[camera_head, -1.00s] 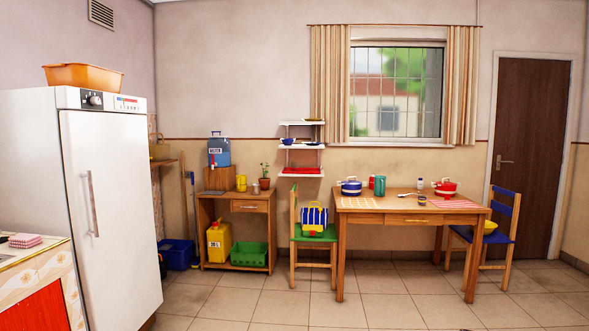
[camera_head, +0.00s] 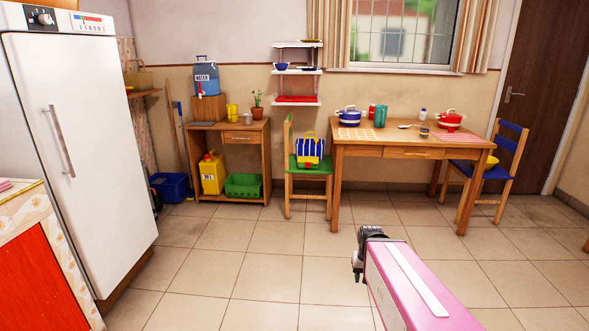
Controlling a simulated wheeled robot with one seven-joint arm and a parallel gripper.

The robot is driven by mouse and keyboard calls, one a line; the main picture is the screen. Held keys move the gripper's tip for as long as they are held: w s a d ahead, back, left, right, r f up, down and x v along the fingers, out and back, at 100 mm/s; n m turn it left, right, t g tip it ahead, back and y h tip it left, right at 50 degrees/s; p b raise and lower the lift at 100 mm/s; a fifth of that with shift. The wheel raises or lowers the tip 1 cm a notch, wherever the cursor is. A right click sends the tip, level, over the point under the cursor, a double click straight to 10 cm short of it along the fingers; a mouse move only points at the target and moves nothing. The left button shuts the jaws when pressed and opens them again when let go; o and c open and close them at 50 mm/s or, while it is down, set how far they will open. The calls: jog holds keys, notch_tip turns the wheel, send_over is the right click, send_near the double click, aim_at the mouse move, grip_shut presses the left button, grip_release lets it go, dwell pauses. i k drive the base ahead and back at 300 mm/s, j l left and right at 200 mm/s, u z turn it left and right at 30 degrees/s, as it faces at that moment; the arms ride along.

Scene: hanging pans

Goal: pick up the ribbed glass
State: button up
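I cannot make out ribs on any glass at this size. A small pale glass-like vessel (camera_head: 248,118) stands on the wooden side cabinet (camera_head: 258,127), right of a yellow cup (camera_head: 232,112). A small dark amber vessel (camera_head: 424,132) stands on the dining table (camera_head: 385,142). My pink arm enters from the bottom, and its black end, with my gripper (camera_head: 358,263), is over the floor in the picture, well short of the cabinet and table. Its fingers are too small and dark to tell open from shut. I see nothing held in it.
A white fridge (camera_head: 85,150) stands at the left. A chair (camera_head: 310,170) with a striped bag stands left of the table, and a blue-seated chair (camera_head: 490,175) at its right. The table also holds pots (camera_head: 349,116) and a green pitcher (camera_head: 380,117). The tiled floor ahead is clear.

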aim_at(288, 90)
jog(key=i+j+u, duration=0.35)
jog(key=i, duration=0.5)
jog(key=i+u, duration=0.35)
jog(key=i, duration=0.5)
